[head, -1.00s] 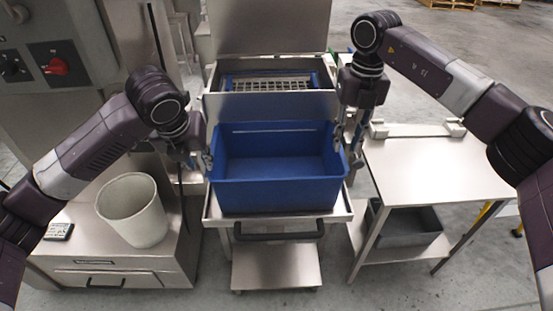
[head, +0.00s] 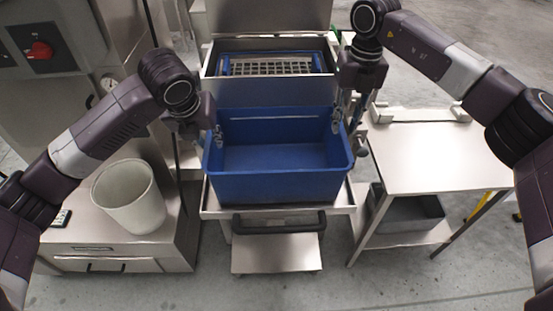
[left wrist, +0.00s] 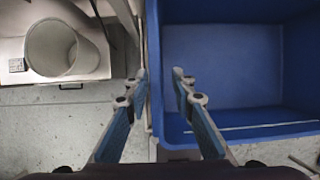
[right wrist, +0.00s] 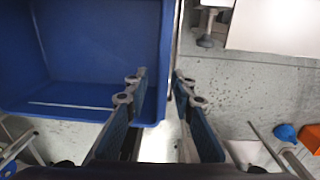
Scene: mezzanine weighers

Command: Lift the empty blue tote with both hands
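The blue tote (head: 280,187) is empty and upright on the steel cart top in the head view. My left gripper (head: 205,138) is at its left side wall. In the left wrist view my left gripper (left wrist: 160,74) has its fingers apart, with the tote's wall (left wrist: 153,45) between them. My right gripper (head: 346,124) is at the right side wall, one finger inside the tote. In the right wrist view my right gripper (right wrist: 160,74) also has its fingers apart around the wall (right wrist: 167,50). Contact with the walls cannot be told.
The steel cart (head: 225,212) with a dark handle (head: 279,222) carries the tote. A white bin (head: 130,198) stands left on a cabinet. A steel table (head: 435,165) stands right with a grey crate (head: 408,214) below. A machine with a grate (head: 275,66) is behind.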

